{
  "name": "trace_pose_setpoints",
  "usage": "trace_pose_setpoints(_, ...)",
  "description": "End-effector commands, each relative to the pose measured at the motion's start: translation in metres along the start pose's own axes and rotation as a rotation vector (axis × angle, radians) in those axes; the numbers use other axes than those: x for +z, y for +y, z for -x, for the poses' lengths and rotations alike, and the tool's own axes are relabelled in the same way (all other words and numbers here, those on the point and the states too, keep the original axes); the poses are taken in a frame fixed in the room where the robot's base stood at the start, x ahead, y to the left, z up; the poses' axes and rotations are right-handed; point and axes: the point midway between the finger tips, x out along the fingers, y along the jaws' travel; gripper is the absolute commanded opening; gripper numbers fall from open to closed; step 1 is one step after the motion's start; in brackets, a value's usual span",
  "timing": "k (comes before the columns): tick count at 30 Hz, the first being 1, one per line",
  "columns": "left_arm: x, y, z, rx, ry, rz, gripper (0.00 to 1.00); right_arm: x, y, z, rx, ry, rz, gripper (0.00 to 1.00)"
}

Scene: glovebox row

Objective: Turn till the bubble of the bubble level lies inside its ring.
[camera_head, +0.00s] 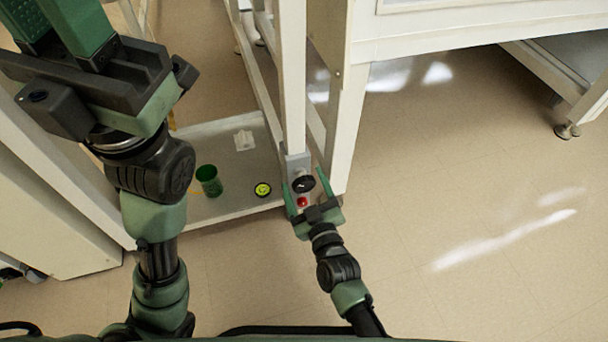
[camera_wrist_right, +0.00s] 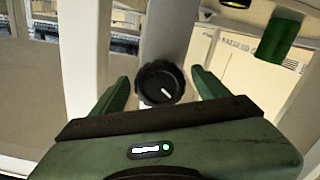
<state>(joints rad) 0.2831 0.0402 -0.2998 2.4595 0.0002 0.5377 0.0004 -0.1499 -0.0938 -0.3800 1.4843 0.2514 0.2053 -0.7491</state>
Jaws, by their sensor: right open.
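My left gripper (camera_head: 65,25) is high at the upper left, fingertips cut off.
The low shelf (camera_head: 225,150) also bears a green cup (camera_head: 209,181) and a small white item (camera_head: 244,140). A red button-like part (camera_head: 302,202) shows below the knob. White posts (camera_head: 292,80) rise close by. The floor (camera_head: 470,190) to the right is clear.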

Motion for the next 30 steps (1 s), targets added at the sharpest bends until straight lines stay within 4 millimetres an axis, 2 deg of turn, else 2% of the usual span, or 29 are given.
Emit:
trace_pose_setpoints(8, -0.0004, 0.0005, -0.0013, 0.002, 0.003, -0.001, 0.25, -0.0008, -0.0009, 0.0000, 0.000, 0.000, -0.001, 0.75)
trace_pose_setpoints(11, -0.0005, 0.0005, -0.0013, 0.002, 0.003, -0.001, 0.25, -0.0007, -0.0008, 0.0000, 0.000, 0.000, -0.001, 0.53)
trace_pose_setpoints(15, -0.0006, 0.0005, -0.0012, 0.002, 0.004, 0.000, 0.25, -0.0007, -0.0008, 0.0000, 0.000, 0.000, -0.001, 0.14)
trace_pose_setpoints(23, -0.0014, 0.0002, -0.0035, 0.001, 0.008, 0.000, 0.25, -0.0011, -0.0006, 0.0001, -0.001, -0.001, -0.021, 0.13)
trace_pose_setpoints(30, 0.0015, -0.0023, -0.0035, -0.011, -0.011, 0.003, 0.25, -0.0026, -0.0002, 0.0003, -0.002, -0.001, -0.132, 0.13)
